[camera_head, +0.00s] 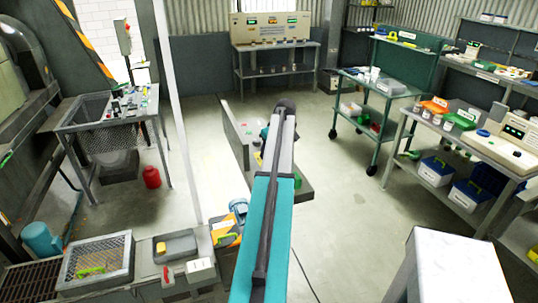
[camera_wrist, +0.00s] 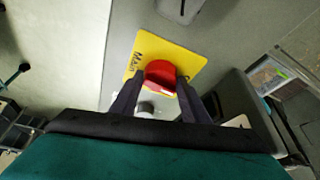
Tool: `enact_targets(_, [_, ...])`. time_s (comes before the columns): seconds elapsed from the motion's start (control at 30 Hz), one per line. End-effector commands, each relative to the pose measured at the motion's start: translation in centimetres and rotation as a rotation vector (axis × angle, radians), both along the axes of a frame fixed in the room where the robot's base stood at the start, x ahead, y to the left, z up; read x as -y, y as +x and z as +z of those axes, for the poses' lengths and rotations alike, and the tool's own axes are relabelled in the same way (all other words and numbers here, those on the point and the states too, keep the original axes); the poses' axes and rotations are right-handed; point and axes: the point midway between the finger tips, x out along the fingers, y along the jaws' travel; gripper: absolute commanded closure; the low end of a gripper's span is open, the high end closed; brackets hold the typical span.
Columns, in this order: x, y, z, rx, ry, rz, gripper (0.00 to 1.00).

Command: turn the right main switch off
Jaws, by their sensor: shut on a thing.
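A red rotary switch knob (camera_wrist: 160,73) sits on a yellow plate (camera_wrist: 190,60) lettered "Main" in the wrist view. The plate is on a grey panel (camera_wrist: 118,62). My gripper (camera_wrist: 160,83) is shut on the red knob, with one dark finger on each side of it. The fingers hide parts of the knob's sides, and I cannot read which position it points to. In the head view my arm reaches forward to a grey cabinet (camera_head: 238,140), and the arm hides the knob and fingers.
A trolley (camera_head: 350,122) and a workbench (camera_head: 455,140) with bins stand to the right. A mesh-topped table (camera_head: 85,110) and a red canister (camera_head: 151,177) are at left. The floor (camera_head: 335,200) right of my arm is clear.

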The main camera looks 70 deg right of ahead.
Motion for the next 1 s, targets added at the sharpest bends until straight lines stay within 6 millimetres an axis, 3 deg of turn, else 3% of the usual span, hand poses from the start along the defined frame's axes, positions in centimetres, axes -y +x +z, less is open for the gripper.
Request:
enact_targets(0.3, [0.14,-0.35,-0.12,-0.005,0.001,0.107,0.81])
enact_targets(0.77, [0.07,-0.32,-0.09,-0.006,0.001,0.120,0.81])
enact_targets(0.8, [0.07,-0.32,-0.09,-0.006,0.002,0.121,0.52])
enact_targets(0.87, [0.08,-0.27,-0.09,-0.005,0.002,0.121,0.42])
enact_targets(1.0, [0.07,-0.17,-0.05,-0.003,0.001,0.121,0.41])
